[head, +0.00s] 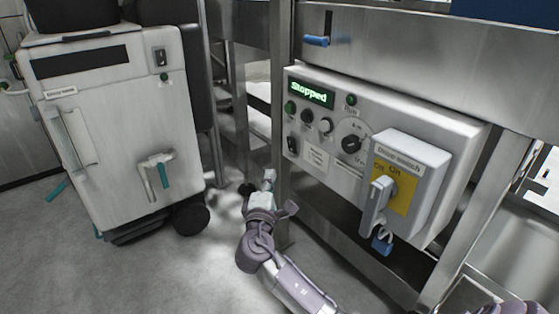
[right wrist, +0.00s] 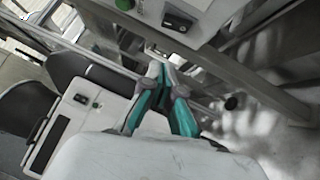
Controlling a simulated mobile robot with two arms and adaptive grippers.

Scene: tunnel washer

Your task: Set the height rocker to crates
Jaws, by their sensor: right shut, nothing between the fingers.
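A small black rocker (head: 292,145) sits at the lower left of the grey control panel (head: 440,135). In the right wrist view, a dark rocker (right wrist: 179,21) shows on the panel at the top. Another dark rocker (head: 161,57) is on the white cabinet (head: 120,120) at left; I cannot read which is the height rocker, nor its position. My right gripper (head: 269,177) is below and left of the panel, apart from it. Its teal fingers (right wrist: 158,70) are shut and empty in the right wrist view. My left gripper is not in view.
The panel has a lit "Stopped" display (head: 311,93), several buttons, a dial (head: 351,143) and a grey box with a yellow plate and lever (head: 377,205). A steel post (head: 281,120) stands beside the panel's left edge. Floor between cabinet and frame is open.

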